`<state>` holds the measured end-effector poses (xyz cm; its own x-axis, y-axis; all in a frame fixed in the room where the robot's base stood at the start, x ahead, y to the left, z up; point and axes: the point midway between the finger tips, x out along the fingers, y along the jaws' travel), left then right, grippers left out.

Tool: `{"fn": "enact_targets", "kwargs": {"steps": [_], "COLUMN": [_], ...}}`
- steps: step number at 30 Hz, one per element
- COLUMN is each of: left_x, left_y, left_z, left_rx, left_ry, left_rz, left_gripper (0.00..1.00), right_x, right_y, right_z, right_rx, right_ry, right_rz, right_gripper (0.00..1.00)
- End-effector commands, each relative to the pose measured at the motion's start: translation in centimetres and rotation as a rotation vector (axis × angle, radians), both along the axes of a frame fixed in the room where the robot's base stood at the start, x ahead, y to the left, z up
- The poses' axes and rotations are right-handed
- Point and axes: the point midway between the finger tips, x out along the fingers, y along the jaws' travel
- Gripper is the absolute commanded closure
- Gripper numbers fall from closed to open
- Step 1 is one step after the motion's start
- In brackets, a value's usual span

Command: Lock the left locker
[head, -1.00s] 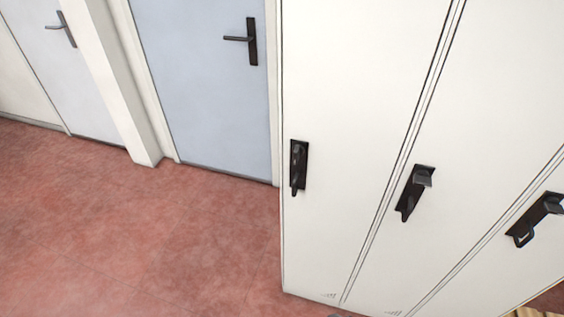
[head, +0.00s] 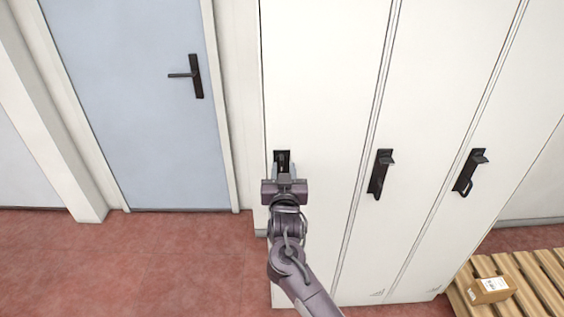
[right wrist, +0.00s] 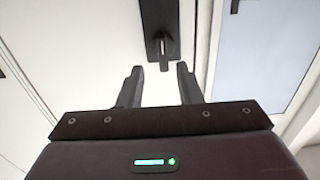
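The left locker (head: 315,90) is a tall white door at the left end of a row of lockers. Its black lock handle (head: 282,156) shows just above my right gripper (head: 284,168) in the head view, partly hidden by it. In the right wrist view the black plate and its lever (right wrist: 163,50) lie just beyond the fingers. My right gripper is open there (right wrist: 158,72), with its two fingertips apart and the lever's end close to the gap between them. I cannot tell whether they touch. My left gripper is not in view.
Two more lockers carry black handles, one in the middle (head: 380,174) and one on the right (head: 469,172). A wooden pallet (head: 543,268) with a cardboard parcel (head: 491,290) lies at the lower right. A blue door (head: 135,90) stands left. Red floor (head: 150,260) is clear.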

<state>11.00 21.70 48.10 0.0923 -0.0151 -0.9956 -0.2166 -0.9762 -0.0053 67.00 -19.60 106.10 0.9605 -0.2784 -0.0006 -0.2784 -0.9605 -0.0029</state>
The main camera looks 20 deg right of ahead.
Motion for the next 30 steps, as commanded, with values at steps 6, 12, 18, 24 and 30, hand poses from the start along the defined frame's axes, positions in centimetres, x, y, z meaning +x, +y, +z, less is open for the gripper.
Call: {"fn": "enact_targets", "kwargs": {"steps": [6,12,18,24,30], "left_x": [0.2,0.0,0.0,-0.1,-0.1], "left_y": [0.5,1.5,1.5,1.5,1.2], "left_z": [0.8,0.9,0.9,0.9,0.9], "left_rx": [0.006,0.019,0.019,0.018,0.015], "left_ry": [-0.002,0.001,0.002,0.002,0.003], "left_rz": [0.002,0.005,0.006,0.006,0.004], "left_gripper": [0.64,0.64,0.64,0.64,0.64], "right_x": [2.7,3.5,3.4,3.4,3.4], "right_y": [-0.7,-0.9,-0.9,-0.9,-0.9], "right_z": [0.1,0.0,-0.1,-0.1,-0.1], "right_rx": [-0.002,0.001,0.002,0.001,0.001], "right_ry": [0.002,0.001,0.002,0.002,0.002], "right_rz": [0.001,0.002,0.002,0.002,0.003], "right_gripper": [0.68,0.68,0.68,0.93,1.0]}}
